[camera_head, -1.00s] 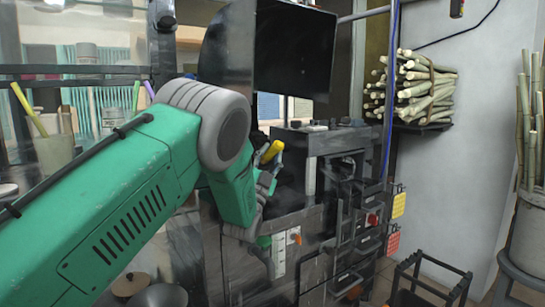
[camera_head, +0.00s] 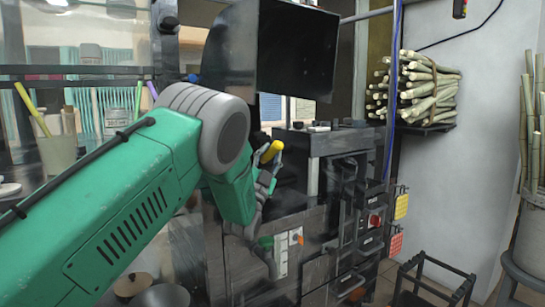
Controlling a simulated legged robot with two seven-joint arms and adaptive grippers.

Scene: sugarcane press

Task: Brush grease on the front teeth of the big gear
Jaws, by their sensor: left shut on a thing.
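My left gripper (camera_head: 266,172) is in the middle of the view, partly hidden behind my green arm, close to the front of the dark press machine (camera_head: 335,143). It is shut on a yellow-handled thing (camera_head: 271,151), likely the brush, whose handle points up and to the right. The bristle end is hidden. The big gear and its front teeth cannot be made out; my arm and the machine's housing may cover them. My right gripper is not in view.
A dark hood or screen (camera_head: 297,50) hangs above the machine. Sugarcane bundles (camera_head: 420,88) lie on a wall shelf at right. A bucket of cane (camera_head: 530,225) and a black stand (camera_head: 433,280) are at lower right. A pot (camera_head: 133,285) is at lower left.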

